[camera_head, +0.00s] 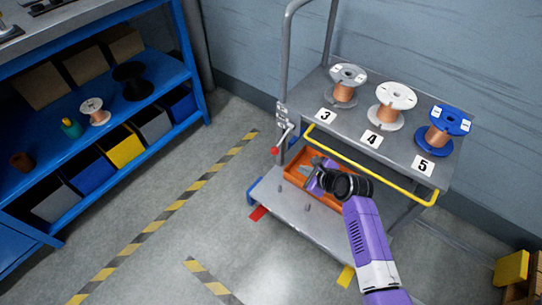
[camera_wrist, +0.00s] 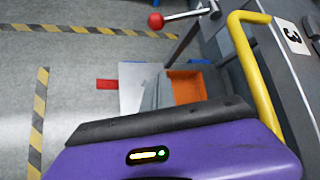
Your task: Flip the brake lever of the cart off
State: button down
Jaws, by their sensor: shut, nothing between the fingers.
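The grey cart (camera_head: 322,213) stands against the wall. Its brake lever (camera_head: 286,139), a short metal rod with a red ball knob (camera_head: 276,151), is on the left end post. The knob points down and left in the head view. In the wrist view the lever (camera_wrist: 188,16) and red knob (camera_wrist: 155,21) are at the top. My gripper (camera_head: 314,170) is shut and empty. In the head view it appears over the orange bin, to the right of the knob and apart from it. In the wrist view its purple body fills the bottom, and the fingertips are hard to make out.
A yellow handle bar (camera_head: 370,165) runs along the cart's near side, close to my arm. Spools (camera_head: 391,103) stand on the top shelf. An orange bin (camera_head: 296,176) is on the lower shelf. A blue rack (camera_head: 160,85) is at left. Striped floor between is clear.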

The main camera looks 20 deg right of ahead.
aim_at(282, 139)
jog(key=shift+w+a+r, duration=0.1)
jog(key=shift+w+a, duration=0.05)
jog(key=shift+w, duration=0.9)
jog(key=b+x, duration=0.6)
jog(key=x, duration=0.4)
jog(key=shift+w+a+r+p, duration=0.1)
jog(key=shift+a+r+p, duration=0.2)
jog(key=shift+a+r, duration=0.4)
jog(key=shift+w+a+r+p, duration=0.1)
jog(key=shift+a+r+p, duration=0.3)
jog(key=shift+r, duration=0.5)
jog(key=shift+a, duration=0.1)
